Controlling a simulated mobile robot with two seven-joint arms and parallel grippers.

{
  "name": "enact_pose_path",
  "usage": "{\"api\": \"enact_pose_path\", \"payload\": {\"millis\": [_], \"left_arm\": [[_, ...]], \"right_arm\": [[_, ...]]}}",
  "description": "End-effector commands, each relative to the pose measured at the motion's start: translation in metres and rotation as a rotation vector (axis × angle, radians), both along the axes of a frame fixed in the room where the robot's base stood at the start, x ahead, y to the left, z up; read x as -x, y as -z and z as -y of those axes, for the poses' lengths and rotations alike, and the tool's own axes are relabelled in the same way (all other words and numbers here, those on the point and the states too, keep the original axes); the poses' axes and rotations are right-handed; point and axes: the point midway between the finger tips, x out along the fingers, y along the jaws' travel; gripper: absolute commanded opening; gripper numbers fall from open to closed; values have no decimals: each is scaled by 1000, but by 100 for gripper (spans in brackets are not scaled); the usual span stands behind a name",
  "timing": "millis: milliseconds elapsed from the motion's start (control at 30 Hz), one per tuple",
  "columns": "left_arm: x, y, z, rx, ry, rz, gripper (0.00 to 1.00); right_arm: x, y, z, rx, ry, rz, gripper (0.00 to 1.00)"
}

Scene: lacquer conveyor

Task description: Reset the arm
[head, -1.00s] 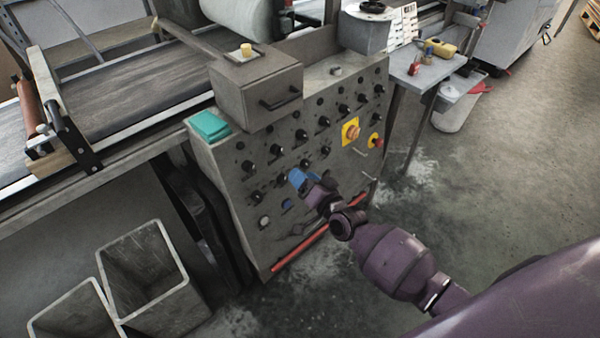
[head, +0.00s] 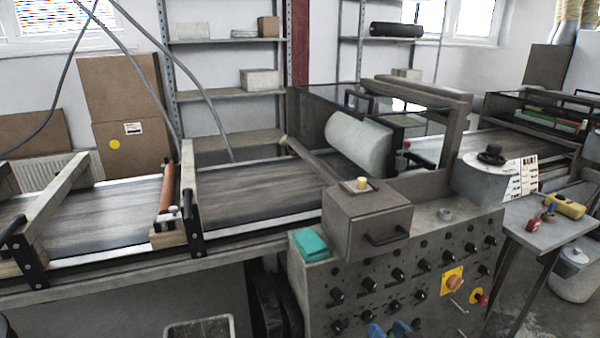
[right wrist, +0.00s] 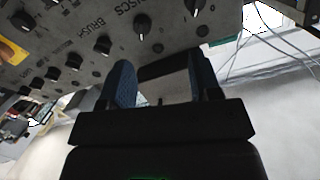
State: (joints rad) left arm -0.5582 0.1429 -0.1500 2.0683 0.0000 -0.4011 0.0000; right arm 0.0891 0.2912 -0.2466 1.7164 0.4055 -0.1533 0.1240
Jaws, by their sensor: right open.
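My right gripper (head: 391,330) shows only as blue fingertips at the bottom edge of the head view, in front of the control panel (head: 352,270). In the right wrist view my right gripper (right wrist: 160,88) has its two blue fingers spread apart with nothing between them. The panel with black knobs (right wrist: 143,24) fills the top of that view, beyond the fingertips. I cannot tell whether the fingers touch it. The rest of my right arm is out of the head view. My left gripper is not in view.
A conveyor (head: 250,195) with a white roller (head: 358,146) runs behind the panel. A grey box (head: 368,220) and a teal block (head: 310,244) sit on the panel's top. A side table (head: 535,215) stands at right. A bin (head: 198,328) stands below left.

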Motion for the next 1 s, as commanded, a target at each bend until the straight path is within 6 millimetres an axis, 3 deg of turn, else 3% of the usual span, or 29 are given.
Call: {"api": "enact_pose_path", "payload": {"millis": [267,400,700,833,1000], "left_arm": [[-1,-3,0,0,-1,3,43],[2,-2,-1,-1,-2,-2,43],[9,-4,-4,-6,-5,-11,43],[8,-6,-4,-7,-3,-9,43],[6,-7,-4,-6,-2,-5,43]], "right_arm": [[76,17,21,265,41,-84,57],[127,28,40,371,85,-161,57],[229,55,70,422,169,-325,57],[254,67,74,419,180,-378,57],[264,71,76,418,181,-398,57]]}}
